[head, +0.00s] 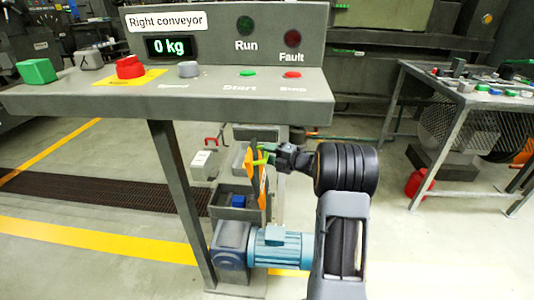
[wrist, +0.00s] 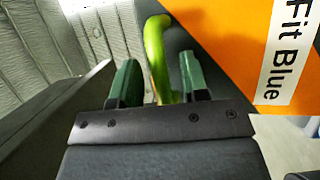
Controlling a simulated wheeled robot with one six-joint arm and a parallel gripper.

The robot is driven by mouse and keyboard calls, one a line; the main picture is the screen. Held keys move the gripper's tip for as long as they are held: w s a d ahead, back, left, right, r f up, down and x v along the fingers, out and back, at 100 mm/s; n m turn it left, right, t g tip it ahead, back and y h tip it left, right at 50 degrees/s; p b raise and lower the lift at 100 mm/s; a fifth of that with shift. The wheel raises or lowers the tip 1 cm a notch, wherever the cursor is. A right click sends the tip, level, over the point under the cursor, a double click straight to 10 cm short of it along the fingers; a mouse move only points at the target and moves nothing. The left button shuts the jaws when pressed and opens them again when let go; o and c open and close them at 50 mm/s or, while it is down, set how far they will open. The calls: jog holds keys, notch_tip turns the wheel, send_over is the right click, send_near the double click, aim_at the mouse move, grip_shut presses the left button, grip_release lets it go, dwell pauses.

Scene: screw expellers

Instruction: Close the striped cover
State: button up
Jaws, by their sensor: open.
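The striped cover (head: 257,183), orange with dark parts, stands swung open and roughly upright beside a small grey machine under the console. In the wrist view its orange face (wrist: 225,32) fills the upper right, with a white "Fit Blue" label. A bright green handle (head: 261,158) sticks out from the cover; it also shows in the wrist view (wrist: 156,50). My gripper (head: 277,155) is at the handle. In the wrist view my gripper (wrist: 159,82) is open, with one green fingertip on each side of the handle. I cannot tell whether either finger touches it.
A grey box with a blue block (head: 239,201) inside lies left of the cover. A teal motor (head: 280,246) sits below. The "Right conveyor" console (head: 190,95) overhangs the area. A table with several coloured items (head: 485,88) stands right, with open floor before it.

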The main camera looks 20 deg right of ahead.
jog(key=shift+w+a, duration=0.3)
jog(key=shift+w, duration=0.05)
jog(key=shift+c, duration=0.4)
grip_shut()
